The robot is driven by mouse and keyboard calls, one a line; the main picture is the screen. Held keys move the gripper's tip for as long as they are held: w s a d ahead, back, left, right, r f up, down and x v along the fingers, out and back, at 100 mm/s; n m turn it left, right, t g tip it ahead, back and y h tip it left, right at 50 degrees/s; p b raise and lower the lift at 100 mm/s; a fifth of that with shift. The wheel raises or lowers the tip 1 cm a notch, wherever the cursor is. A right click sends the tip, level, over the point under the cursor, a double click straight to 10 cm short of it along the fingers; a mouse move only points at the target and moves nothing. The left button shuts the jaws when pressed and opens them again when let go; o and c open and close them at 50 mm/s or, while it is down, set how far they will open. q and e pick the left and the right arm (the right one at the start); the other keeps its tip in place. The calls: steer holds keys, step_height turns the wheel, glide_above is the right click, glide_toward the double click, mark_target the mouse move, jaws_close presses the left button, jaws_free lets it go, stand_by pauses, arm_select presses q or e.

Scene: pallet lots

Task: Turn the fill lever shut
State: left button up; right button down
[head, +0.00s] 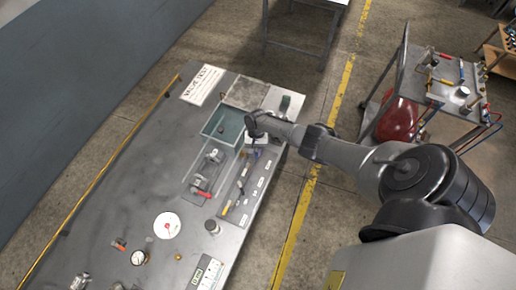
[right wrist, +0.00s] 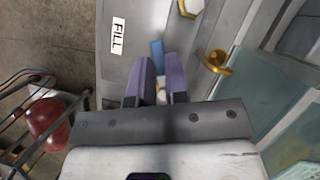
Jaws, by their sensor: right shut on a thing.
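The fill lever (right wrist: 157,48) shows in the right wrist view as a blue handle between my right gripper's fingers, close to the white FILL label (right wrist: 117,38). My right gripper (right wrist: 161,75) is shut on this lever. In the head view my right gripper (head: 254,138) is over the far right part of the bench, beside the water tank. A bit of blue (head: 257,153) shows just below it there. The gripper hides most of the lever, so its exact angle is hard to tell. My left gripper is not in view.
The teal tank (head: 222,125) stands left of the gripper. A brass fitting (right wrist: 214,61) is close to the fingers in the wrist view. A tool cart (head: 440,85) stands right.

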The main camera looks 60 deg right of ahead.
steer(key=shift+w+a+m+t+p, duration=0.1)
steer(key=shift+w+m+t+p, duration=0.15)
steer(key=shift+m+t+p, duration=0.65)
steer(key=shift+w+m, duration=0.25)
steer(key=shift+m, duration=1.05)
steer(key=c, duration=1.1)
jaws_free()
